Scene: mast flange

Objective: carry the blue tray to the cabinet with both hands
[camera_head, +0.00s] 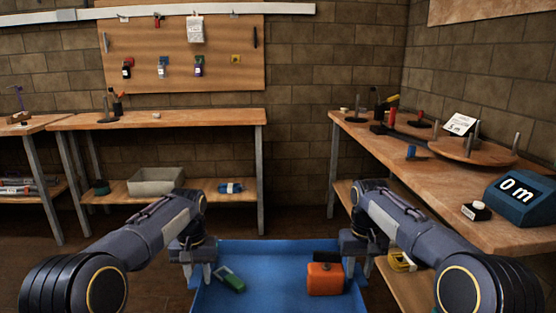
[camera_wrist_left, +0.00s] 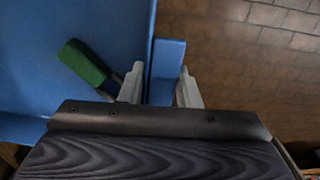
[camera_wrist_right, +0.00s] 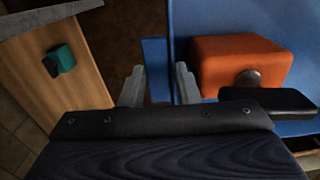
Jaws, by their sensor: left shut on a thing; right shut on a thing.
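The blue tray (camera_head: 275,268) is held in front of me at the bottom middle of the head view. A green item (camera_head: 231,280) lies in its left part and an orange box (camera_head: 325,279) with a black part lies in its right part. My left gripper (camera_head: 197,272) is shut on the tray's left edge; the left wrist view shows the blue edge piece (camera_wrist_left: 166,72) between its fingers. My right gripper (camera_head: 356,266) is shut on the tray's right edge; the right wrist view shows that edge piece (camera_wrist_right: 156,70) between its fingers. I cannot tell which furniture is the cabinet.
A workbench (camera_head: 160,118) with a lower shelf holding a grey bin (camera_head: 156,182) stands against the back wall. Another bench (camera_head: 420,160) runs along the right, with a round wooden board (camera_head: 472,151) and a blue display box (camera_head: 519,198). Floor shows between the benches.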

